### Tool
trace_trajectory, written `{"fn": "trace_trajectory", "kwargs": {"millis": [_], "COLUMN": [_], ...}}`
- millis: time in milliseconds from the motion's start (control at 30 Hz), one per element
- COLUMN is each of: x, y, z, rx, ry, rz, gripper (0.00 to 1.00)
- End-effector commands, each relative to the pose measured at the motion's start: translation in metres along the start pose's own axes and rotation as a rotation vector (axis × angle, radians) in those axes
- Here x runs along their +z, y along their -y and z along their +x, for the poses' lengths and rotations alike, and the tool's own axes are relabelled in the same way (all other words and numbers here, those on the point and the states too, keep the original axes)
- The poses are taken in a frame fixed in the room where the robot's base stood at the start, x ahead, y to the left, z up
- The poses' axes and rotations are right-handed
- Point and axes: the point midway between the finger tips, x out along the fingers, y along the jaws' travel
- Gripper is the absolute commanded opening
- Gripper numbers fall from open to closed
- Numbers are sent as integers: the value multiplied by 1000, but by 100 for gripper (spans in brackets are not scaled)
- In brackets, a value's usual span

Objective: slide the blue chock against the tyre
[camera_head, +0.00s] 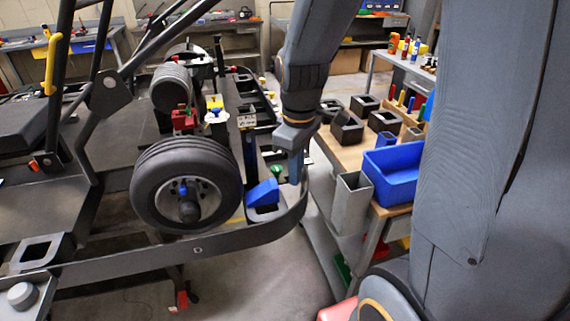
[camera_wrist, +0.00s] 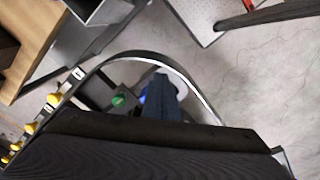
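The black tyre (camera_head: 160,188) with a grey hub stands at the kart's front, left of centre in the head view. The blue chock (camera_head: 263,193) is a wedge to the right of the tyre, with a gap between them, inside the curved end of the dark rail. My gripper (camera_head: 294,168) points down just right of the chock; I cannot tell whether they touch. In the wrist view my gripper (camera_wrist: 162,98) is a dark block, with a sliver of the blue chock (camera_wrist: 143,97) beside it. Its finger spacing is hidden.
The dark rail (camera_head: 240,238) curves around the chock and my gripper. A wooden-topped bench (camera_head: 345,157) on the right holds a blue bin (camera_head: 393,180) and black blocks. A grey open box (camera_head: 351,207) hangs at its near side. Several small parts and trays sit behind the tyre.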

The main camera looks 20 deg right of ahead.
Motion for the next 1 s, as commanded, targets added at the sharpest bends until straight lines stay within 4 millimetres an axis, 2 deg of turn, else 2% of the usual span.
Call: {"fn": "trace_trajectory", "kwargs": {"millis": [100,300,467,733,767,933,1000], "x": [13,30,35,36,36,36,36], "y": [23,48,56,57,57,57,57], "z": [3,8,9,10,10,10,10], "rx": [12,19,19,18,18,18,18], "ry": [-21,-52,-63,-64,-63,-63,-63], "rz": [243,554,663,679,679,678,677], "gripper": [0,0,0,0,2,30,31]}}
